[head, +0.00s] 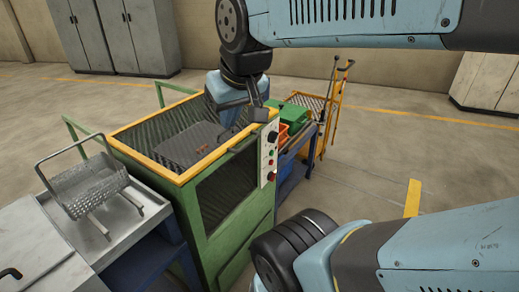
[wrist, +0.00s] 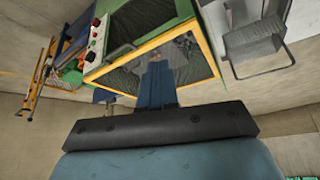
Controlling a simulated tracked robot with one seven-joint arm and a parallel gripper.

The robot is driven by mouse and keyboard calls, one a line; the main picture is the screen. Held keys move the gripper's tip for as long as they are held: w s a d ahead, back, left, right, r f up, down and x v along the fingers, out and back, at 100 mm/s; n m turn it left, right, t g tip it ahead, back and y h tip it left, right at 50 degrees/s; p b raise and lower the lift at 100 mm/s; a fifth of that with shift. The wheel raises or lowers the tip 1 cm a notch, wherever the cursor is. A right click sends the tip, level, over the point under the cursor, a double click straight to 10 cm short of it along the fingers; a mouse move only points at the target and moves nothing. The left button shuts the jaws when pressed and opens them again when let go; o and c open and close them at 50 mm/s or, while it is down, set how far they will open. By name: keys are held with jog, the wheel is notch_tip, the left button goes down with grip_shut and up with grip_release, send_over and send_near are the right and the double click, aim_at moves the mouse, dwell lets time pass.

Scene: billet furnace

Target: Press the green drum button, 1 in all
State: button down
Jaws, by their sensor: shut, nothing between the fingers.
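A pale control panel (head: 268,155) is on the right front corner of a green machine (head: 200,180) with a yellow-rimmed open top. It carries a dark knob and small red buttons. The buttons are too small to tell surely. My gripper (head: 232,120) points down over the machine's top, left of the panel and apart from it. In the wrist view my gripper (wrist: 157,66) is shut and empty.
A wire basket (head: 88,187) sits on a metal bench at left. Green and orange bins (head: 290,118) stand on a blue bench behind the panel, near a yellow rack (head: 335,110). A dark curved handle (wrist: 120,50) is at the machine's rim.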

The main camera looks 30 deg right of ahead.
jog(key=w+d+f+m+h, duration=0.1)
jog(key=w+d+f+m, duration=0.15)
jog(key=w+d, duration=0.3)
jog(key=w+d+f+m+t+h, duration=0.1)
jog(key=w+d+f+m, duration=0.15)
jog(key=w+d, duration=0.35)
jog(key=w+d+f+m+h, duration=0.1)
jog(key=w+d+f+m, duration=0.15)
jog(key=w+d, duration=0.4)
jog(key=w+d+f+m+t, duration=0.1)
jog(key=w+d+f+m, duration=0.15)
jog(key=d+f, duration=0.3)
jog(key=w+d+f+m, duration=0.1)
jog(key=w+d+f, duration=0.35)
jog(key=f, duration=0.25)
jog(key=m+t, duration=0.2)
jog(key=m, duration=0.2)
send_near(272, 153)
jog(key=s+d+r, duration=0.1)
jog(key=d+r, duration=0.1)
jog(key=d, duration=0.2)
jog(key=s+d+f+m+t, duration=0.1)
jog(key=s+d+f+m, duration=0.2)
jog(key=f, duration=0.5)
jog(key=shift+s+d+f+m+t+y, duration=0.3)
jog(key=shift+s+d+m+t, duration=0.1)
jog(key=shift+m, duration=0.1)
jog(key=shift+w+a, duration=0.1)
jog(key=shift+w, duration=0.1)
